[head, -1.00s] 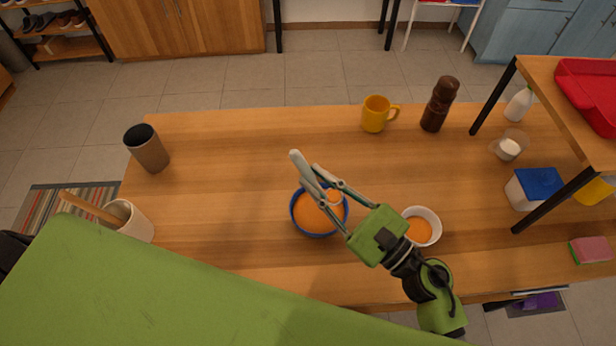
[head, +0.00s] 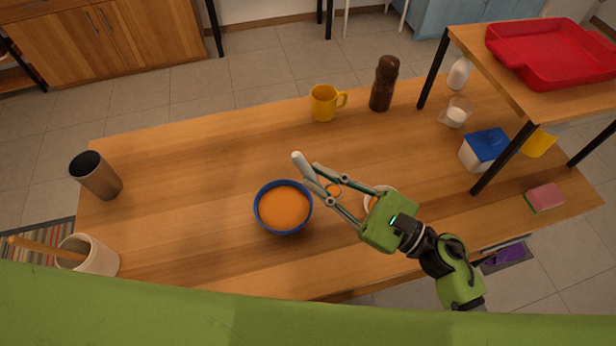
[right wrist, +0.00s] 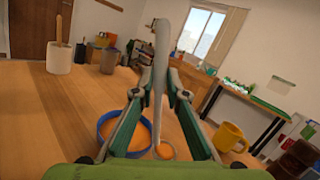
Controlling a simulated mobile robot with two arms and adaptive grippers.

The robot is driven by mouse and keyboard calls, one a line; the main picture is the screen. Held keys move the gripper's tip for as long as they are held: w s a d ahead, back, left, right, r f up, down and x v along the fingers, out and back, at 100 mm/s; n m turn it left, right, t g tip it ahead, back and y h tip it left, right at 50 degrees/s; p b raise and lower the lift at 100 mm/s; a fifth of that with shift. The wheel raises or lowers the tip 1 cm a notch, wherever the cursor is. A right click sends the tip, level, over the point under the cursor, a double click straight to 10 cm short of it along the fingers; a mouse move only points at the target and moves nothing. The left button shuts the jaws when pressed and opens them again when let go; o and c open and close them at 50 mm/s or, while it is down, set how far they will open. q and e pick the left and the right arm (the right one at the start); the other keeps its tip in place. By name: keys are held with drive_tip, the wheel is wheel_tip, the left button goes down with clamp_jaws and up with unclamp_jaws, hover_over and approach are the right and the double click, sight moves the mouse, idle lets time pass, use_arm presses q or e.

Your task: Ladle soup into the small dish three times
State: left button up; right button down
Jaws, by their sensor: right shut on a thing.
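My right gripper (head: 311,172) is shut on the grey ladle (head: 301,162), which also shows in the right wrist view (right wrist: 161,45). Its handle points up. Its small cup holds orange soup and hangs just right of the blue bowl, between bowl and dish. The blue bowl (head: 259,215) holds orange soup and stands on the table; it also shows in the right wrist view (right wrist: 101,124). The small white dish (head: 370,190) is right of the ladle cup, mostly hidden behind my right gripper, so its contents are unclear. My left gripper is not in view.
The yellow mug (head: 323,104) and brown pepper mill (head: 384,84) stand at the back. A raised shelf with a red tray (head: 560,72) is on the right. A dark cup (head: 97,178) and a white crock (head: 100,260) are left. Table between cup and bowl is clear.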

drive_tip(key=shift+d, duration=6.7)
drive_tip(key=w+a+f+m+g+h+p, duration=0.5)
drive_tip(key=w+f+m+g+h+p, duration=0.2)
drive_tip(key=w+p, duration=0.5)
wheel_tip(320, 180, down, 2)
drive_tip(key=g+h+p, duration=0.1)
drive_tip(key=h+p, duration=0.1)
drive_tip(key=p, duration=0.2)
drive_tip(key=shift+a+f+m+g+h+p, duration=0.2)
drive_tip(key=shift+a+m+g+h+p, duration=0.1)
drive_tip(key=shift+m+g+p, duration=0.1)
drive_tip(key=shift+r, duration=0.15)
